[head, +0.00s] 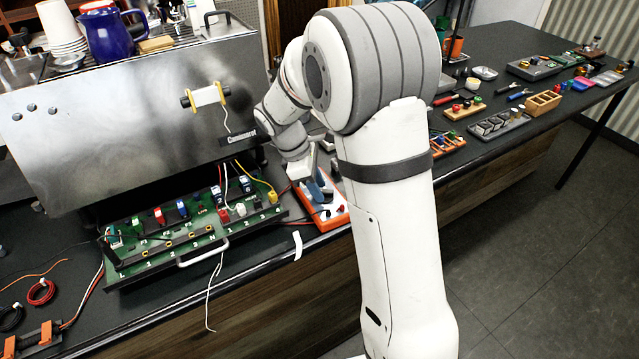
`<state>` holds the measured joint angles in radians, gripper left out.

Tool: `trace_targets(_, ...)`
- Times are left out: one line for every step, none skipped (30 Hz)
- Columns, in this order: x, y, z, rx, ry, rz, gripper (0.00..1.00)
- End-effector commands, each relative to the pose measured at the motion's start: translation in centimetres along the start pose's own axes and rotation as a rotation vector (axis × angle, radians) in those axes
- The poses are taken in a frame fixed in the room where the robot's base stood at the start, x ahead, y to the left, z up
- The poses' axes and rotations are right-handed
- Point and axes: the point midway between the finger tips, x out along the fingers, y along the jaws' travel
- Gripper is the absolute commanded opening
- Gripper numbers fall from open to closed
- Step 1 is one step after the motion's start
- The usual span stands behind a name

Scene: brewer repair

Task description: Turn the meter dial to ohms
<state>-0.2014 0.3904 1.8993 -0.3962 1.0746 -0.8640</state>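An orange-edged device (335,218) with a dark face and a small red part lies on the bench just right of the green circuit board. It looks like the meter. My gripper (314,182) is low over its back part and hides some of it. A blue-grey piece shows at the gripper's end, but I cannot tell whether it is the dial or part of the gripper. The dial's setting and its markings are too small to read. I cannot see whether the fingers are open or shut, or touching the dial.
The steel brewer (130,110) stands behind a green circuit board (190,235) with wires and a handle. A wooden block (543,102), trays and small tools fill the bench's right side. Red wire (41,292) coils lie at the front left.

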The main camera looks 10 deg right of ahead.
Motion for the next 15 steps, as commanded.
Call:
trace_targets(0.0,0.0,-0.01,0.0,0.0,0.0,0.35)
trace_targets(-0.01,0.0,-0.01,0.0,0.0,0.0,0.35)
trace_targets(-0.01,0.0,-0.01,0.0,0.0,0.0,0.33)
trace_targets(-0.02,0.0,-0.01,0.0,0.0,0.0,0.3)
trace_targets(-0.02,0.0,-0.02,0.0,0.0,0.0,0.28)
trace_targets(-0.03,0.0,-0.02,0.0,0.0,0.0,0.25)
trace_targets(-0.03,0.0,-0.02,0.0,0.0,0.0,0.22)
trace_targets(-0.03,0.0,-0.03,0.0,0.0,0.0,0.2)
trace_targets(-0.04,0.0,-0.03,0.0,0.0,0.0,0.17)
trace_targets(-0.04,0.0,-0.03,0.0,0.0,0.0,0.14)
trace_targets(-0.04,-0.01,-0.03,0.0,0.0,0.0,0.12)
trace_targets(-0.04,0.0,-0.04,0.0,0.0,0.0,0.08)
trace_targets(-0.05,0.0,-0.04,0.0,0.0,0.001,0.06)
trace_targets(-0.05,0.0,-0.04,0.0,0.0,0.001,0.03)
trace_targets(-0.06,0.01,-0.05,0.0,0.0,0.001,0.0)
